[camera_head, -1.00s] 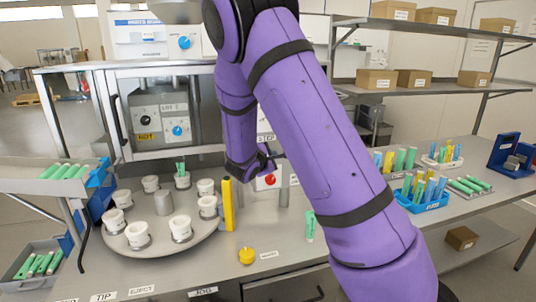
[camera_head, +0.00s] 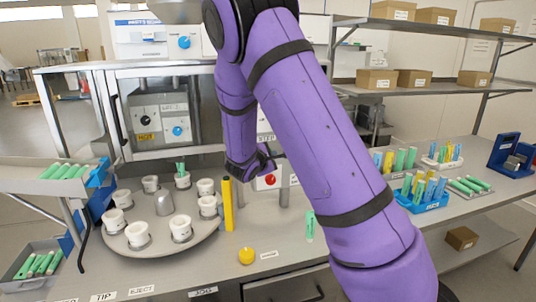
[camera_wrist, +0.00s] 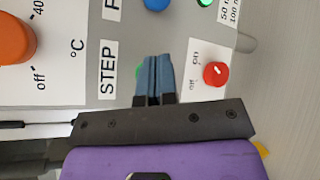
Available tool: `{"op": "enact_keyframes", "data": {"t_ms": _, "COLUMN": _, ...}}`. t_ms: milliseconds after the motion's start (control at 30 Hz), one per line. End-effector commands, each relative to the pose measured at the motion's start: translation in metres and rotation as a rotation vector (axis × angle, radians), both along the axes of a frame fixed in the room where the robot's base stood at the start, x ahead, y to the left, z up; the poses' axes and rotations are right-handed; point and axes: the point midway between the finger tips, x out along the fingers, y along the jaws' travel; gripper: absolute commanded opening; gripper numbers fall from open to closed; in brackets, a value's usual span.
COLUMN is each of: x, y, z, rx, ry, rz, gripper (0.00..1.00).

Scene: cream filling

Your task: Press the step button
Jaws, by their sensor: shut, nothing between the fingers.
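The STEP label (camera_wrist: 108,70) is on the grey panel in the wrist view, and it also shows in the head view (camera_head: 266,138) beside my arm. Next to the label a sliver of a green button (camera_wrist: 138,71) shows. My gripper (camera_wrist: 154,62) has its blue-grey fingers together, with nothing between them, and they cover most of the green button. I cannot tell whether the fingertips touch it. In the head view my purple arm hides the button and most of the gripper.
A red knob (camera_wrist: 215,73) is close right of the fingers. An orange knob (camera_wrist: 14,40), a blue button (camera_wrist: 156,4) and a green button (camera_wrist: 205,2) are on the panel. A carousel (camera_head: 185,243) with white cups and a yellow post (camera_head: 228,205) stand in front of the machine.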

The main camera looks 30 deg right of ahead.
Motion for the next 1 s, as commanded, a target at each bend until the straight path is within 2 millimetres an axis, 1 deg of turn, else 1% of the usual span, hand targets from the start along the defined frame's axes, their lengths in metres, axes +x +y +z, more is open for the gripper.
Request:
{"op": "enact_keyframes", "data": {"t_ms": 233, "x": 0.0068, "y": -0.0021, "z": 0.0001, "rx": 0.0, "ry": 0.0, "rz": 0.0, "gripper": 0.0}}
{"op": "enact_keyframes", "data": {"t_ms": 1000, "x": 0.0108, "y": -0.0032, "z": 0.0, "rx": 0.0, "ry": 0.0, "rz": 0.0, "gripper": 0.0}}
